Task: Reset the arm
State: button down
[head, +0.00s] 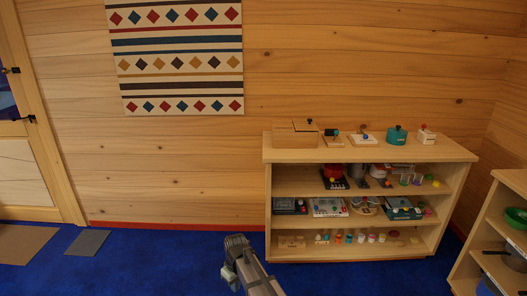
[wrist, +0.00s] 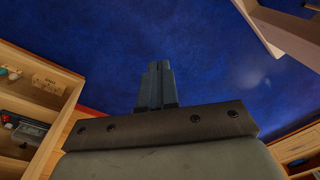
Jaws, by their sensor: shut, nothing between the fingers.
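My arm reaches up from the bottom middle of the head view, over the blue carpet (head: 150,262). My gripper is at its end, and in the wrist view its fingers (wrist: 158,68) are together with nothing between them. The gripper is apart from everything else in view. In the head view the fingertips are hard to make out.
A wooden shelf unit (head: 370,155) with several toys stands to the right of my arm; its edge shows in the wrist view (wrist: 62,122). Another shelf (head: 512,180) is at the far right. A striped hanging (head: 180,45) is on the log wall. Open carpet lies left.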

jog(key=s+d+f+m, duration=0.1)
jog(key=s+d+m, duration=0.25)
jog(key=d, duration=0.55)
jog(key=s+d+f+m, duration=0.2)
jog(key=s+d+m, duration=0.15)
jog(key=d, duration=0.65)
jog(key=s+d+f+m, duration=0.1)
jog(key=s+d+m, duration=0.3)
jog(key=d, duration=0.5)
jog(key=s+f+g, duration=0.2)
jog(key=s+f, duration=0.4)
jog(key=s, duration=0.4)
jog(key=s+f+n+g, duration=0.1)
jog(key=s+f+g, duration=0.1)
jog(key=s+f, duration=0.5)
jog(key=s+f+g, duration=0.2)
jog(key=s+f, duration=0.5)
jog(key=s, duration=0.6)
jog(key=shift+a+f+n+g+h, duration=0.2)
jog(key=shift+f+n+g+h, duration=0.1)
jog(key=shift+g+h, duration=0.1)
